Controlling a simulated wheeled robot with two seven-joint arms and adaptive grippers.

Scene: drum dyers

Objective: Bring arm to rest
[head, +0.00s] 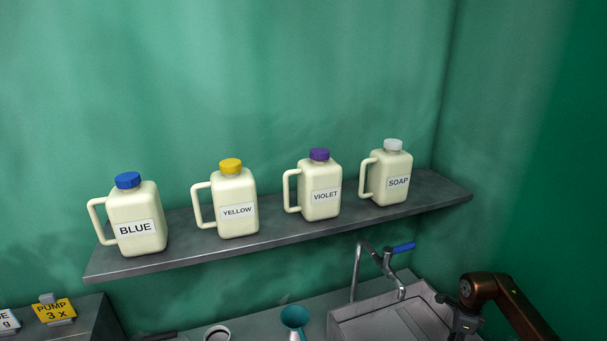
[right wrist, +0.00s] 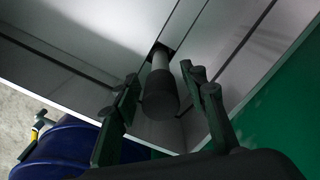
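My right arm, with a brown link, comes in at the lower right corner of the head view, beside the sink (head: 385,318). My right gripper (right wrist: 165,84) shows in the right wrist view with its two dark fingers spread apart and nothing held. A dark cylinder (right wrist: 160,92) on a grey shaft shows beyond and between the fingers, without visible contact. My left gripper is not in view.
A shelf (head: 290,232) holds the blue jug (head: 137,217), yellow jug (head: 234,203), violet jug (head: 320,190) and soap jug (head: 389,178). Below are a tap (head: 388,262), a teal funnel (head: 295,318) and a pump sign (head: 54,312). A blue drum (right wrist: 55,150) shows in the wrist view.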

